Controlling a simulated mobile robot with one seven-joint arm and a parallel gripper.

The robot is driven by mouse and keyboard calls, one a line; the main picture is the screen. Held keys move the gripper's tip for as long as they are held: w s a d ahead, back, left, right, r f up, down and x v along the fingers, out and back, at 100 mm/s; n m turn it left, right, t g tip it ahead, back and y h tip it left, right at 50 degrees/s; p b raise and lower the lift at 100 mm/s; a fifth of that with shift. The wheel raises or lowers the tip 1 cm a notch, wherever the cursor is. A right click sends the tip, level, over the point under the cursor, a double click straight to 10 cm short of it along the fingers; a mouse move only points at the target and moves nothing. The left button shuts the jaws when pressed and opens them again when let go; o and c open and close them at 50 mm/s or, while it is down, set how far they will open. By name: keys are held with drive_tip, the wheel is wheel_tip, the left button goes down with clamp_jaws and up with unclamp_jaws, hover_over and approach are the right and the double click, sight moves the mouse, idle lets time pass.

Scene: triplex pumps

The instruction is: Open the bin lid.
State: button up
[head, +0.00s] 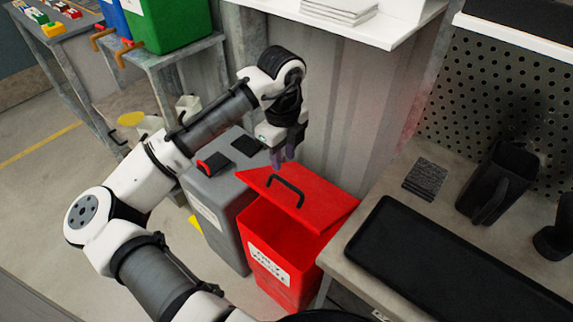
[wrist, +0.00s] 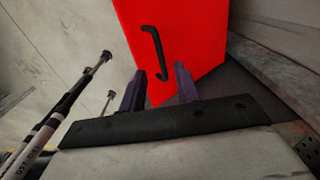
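The red bin (head: 287,265) stands on the floor beside the workbench, with a white label on its front. Its red lid (head: 318,200) sits tilted, with its near-left edge raised off the rim and a gap showing the inside. A black handle (head: 286,190) is on the lid's top. My gripper (head: 283,160) points down just past the lid's upper left edge, away from the handle. In the wrist view, the fingers (wrist: 160,88) are apart, with the lid (wrist: 190,40) and handle (wrist: 155,52) beyond them. I cannot tell whether a finger touches the lid.
A grey bin (head: 222,208) stands close left of the red one. The workbench at right holds a black tray (head: 440,270), a black container (head: 497,180) and a dark patterned pad (head: 425,180). A white shelf (head: 370,22) is behind. Green bin (head: 168,22) stands back left.

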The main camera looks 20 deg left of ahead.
sight(284, 180)
wheel_tip(284, 180, down, 7)
drive_tip(key=shift+r, duration=0.1)
idle(0.3)
drive_tip(key=shift+c, duration=0.3)
clamp_jaws()
